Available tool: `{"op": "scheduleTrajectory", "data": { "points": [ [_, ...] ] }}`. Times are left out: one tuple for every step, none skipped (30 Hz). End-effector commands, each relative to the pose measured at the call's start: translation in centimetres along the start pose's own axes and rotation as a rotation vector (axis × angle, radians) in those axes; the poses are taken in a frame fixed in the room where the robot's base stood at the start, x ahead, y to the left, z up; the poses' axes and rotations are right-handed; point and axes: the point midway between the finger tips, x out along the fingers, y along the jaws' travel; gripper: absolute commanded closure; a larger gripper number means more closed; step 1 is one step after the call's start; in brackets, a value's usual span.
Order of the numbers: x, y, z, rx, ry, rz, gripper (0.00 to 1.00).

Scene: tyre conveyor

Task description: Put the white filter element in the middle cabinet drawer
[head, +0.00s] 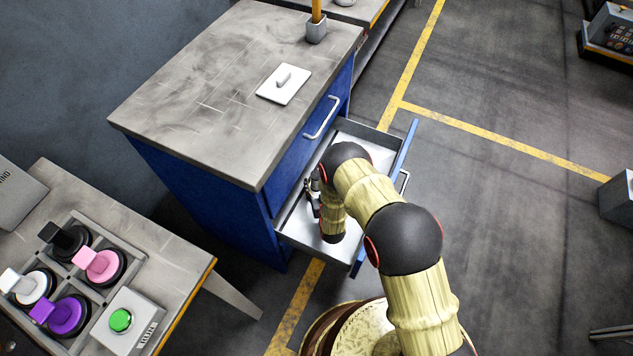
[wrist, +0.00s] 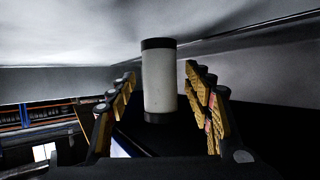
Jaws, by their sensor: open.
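The middle cabinet drawer (head: 297,228) is pulled out of the blue cabinet (head: 190,190) in the head view. My gripper (head: 312,196) is low inside it, partly hidden by my arm. In the wrist view the white filter element (wrist: 160,88), a white cylinder with black end caps, stands between the two spread fingers of my gripper (wrist: 160,76). Gaps show on both sides of it. Its upper end in that picture meets a pale grey surface, apparently the drawer's floor seen upside down. The filter element is hidden in the head view.
The closed top drawer's handle (head: 322,118) is just above the open drawer. A workbench (head: 175,235) with coloured parts and a green button is at lower left.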

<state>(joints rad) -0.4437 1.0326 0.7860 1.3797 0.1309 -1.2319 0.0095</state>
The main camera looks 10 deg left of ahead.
Motion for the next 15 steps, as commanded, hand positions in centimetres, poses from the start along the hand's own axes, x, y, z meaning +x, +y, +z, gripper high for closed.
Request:
{"op": "scheduleTrajectory", "data": {
  "points": [
    [-1.0, -0.1, -0.4, 0.000, 0.000, -0.001, 0.49],
    [-1.6, -0.1, -0.5, -0.001, 0.000, -0.001, 0.49],
    [-2.3, -0.1, -0.5, -0.001, 0.000, -0.001, 0.49],
    [-2.8, -0.1, -0.5, -0.001, 0.000, -0.001, 0.49],
    [-3.2, -0.1, -0.4, -0.001, -0.001, 0.000, 0.49],
    [-3.9, 0.0, -0.4, -0.001, 0.000, 0.000, 0.49],
    [-4.2, 0.0, -0.4, -0.001, 0.000, 0.000, 0.49],
    [-4.6, 0.0, -0.4, -0.001, 0.001, 0.000, 0.49],
    [-5.0, 0.0, -0.4, 0.000, 0.001, 0.000, 0.49],
    [-5.3, 0.0, -0.4, 0.000, 0.002, 0.000, 0.49],
    [-5.5, 0.0, -0.4, 0.000, 0.002, 0.000, 0.49],
    [-5.8, 0.0, -0.3, 0.000, 0.002, 0.000, 0.49],
    [-5.9, 0.0, -0.3, 0.000, 0.002, 0.000, 0.49],
    [-6.0, 0.0, -0.3, 0.000, 0.002, 0.000, 0.49],
    [-6.0, 0.0, -0.3, 0.000, 0.002, 0.000, 0.49]
  ]
}}
